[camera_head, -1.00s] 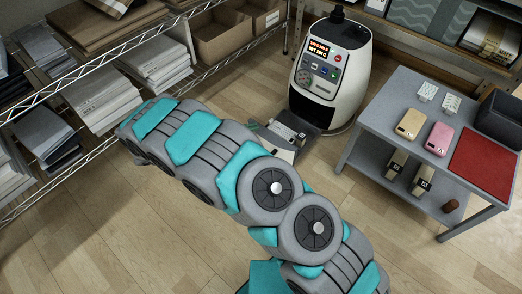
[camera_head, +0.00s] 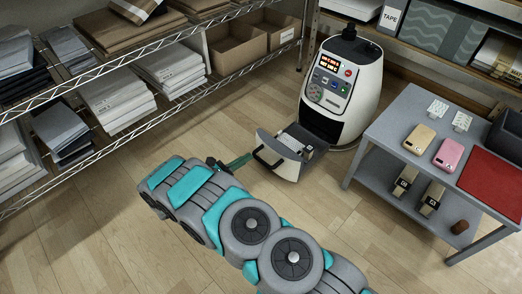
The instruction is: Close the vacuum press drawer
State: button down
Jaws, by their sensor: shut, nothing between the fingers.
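The vacuum press (camera_head: 342,88), a white rounded machine with a dark top and a lit panel, stands on the floor at the upper middle. Its drawer (camera_head: 290,170) is pulled out toward the lower left, with a grey front and a black curved handle (camera_head: 266,160). Small pale items (camera_head: 291,142) lie in the drawer; I cannot tell what they are. My gripper (camera_head: 246,158) is small and dark teal in this view, left of the drawer front, with its tips pointing toward the handle. It looks shut and empty. I cannot tell whether it touches the drawer.
A grey two-tier table (camera_head: 395,135) with phones, a red mat (camera_head: 487,180) and watches stands right of the press. A wire shelf (camera_head: 150,68) with paper stacks and boxes runs along the left.

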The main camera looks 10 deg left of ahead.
aim_at(267, 145)
jog(key=x, duration=0.7)
jog(key=shift+w+d+b, duration=0.2)
jog(key=shift+b, duration=0.15)
